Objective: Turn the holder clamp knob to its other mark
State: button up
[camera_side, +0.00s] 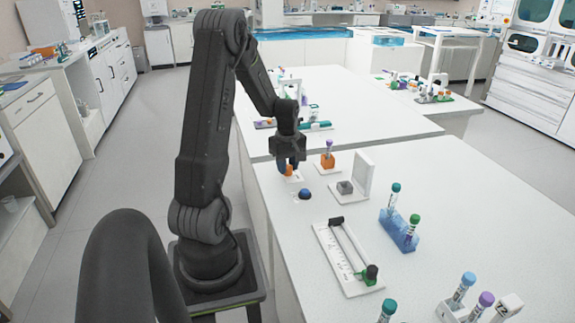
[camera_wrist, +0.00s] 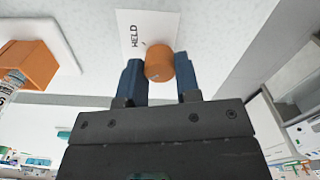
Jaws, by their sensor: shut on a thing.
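The orange clamp knob (camera_wrist: 159,60) is a short cylinder on a white plate (camera_wrist: 134,22) marked "HELD". My gripper (camera_wrist: 160,75) has its two blue fingers on either side of the knob, shut on it. In the side view my gripper (camera_side: 291,168) points down at the near bench's left edge and mostly hides the knob. The orange holder (camera_side: 328,161) with a purple-capped tube stands just right of it; it also shows at the left of the wrist view (camera_wrist: 28,66). The knob's pointer and the other mark cannot be made out.
A blue dome button (camera_side: 304,194) sits just in front of my gripper. A white stand with a grey block (camera_side: 345,187), a slider track (camera_side: 345,257) and a blue tube rack (camera_side: 398,232) stand to the right. Bare bench lies between them.

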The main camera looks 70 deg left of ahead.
jog(key=shift+c, duration=0.8)
jog(key=m, duration=0.6)
jog(key=shift+m, duration=0.3)
jog(key=m, duration=0.3)
jog(key=shift+m, duration=2.2)
jog(key=o, duration=0.9)
